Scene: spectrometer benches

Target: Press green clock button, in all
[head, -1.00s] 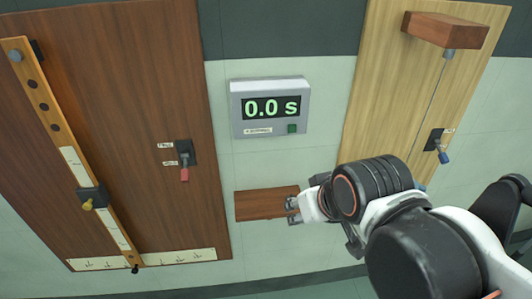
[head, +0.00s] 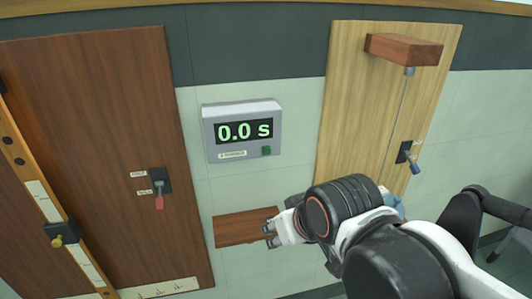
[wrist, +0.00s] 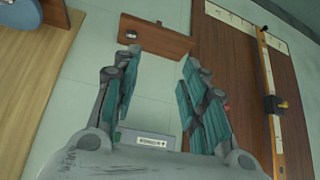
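The grey wall clock (head: 275,110) reads 0.0 s in green digits. Its small green button (head: 266,150) is at the lower right of its face, right of a white label. My gripper (head: 270,232) is below the clock in the head view, overlapping the right end of a wooden shelf. In the wrist view my gripper (wrist: 158,95) is open, with nothing between the fingers. That view is upside down; the clock's lower part (wrist: 160,148) with its label shows beyond the fingers, near the palm.
The wooden shelf (head: 235,230) juts out below the clock. A dark wood panel (head: 90,130) with a red-tipped switch (head: 159,200) stands left. A light wood panel (head: 350,100) with a wood block (head: 400,49) and blue-tipped switch (head: 414,168) stands right.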

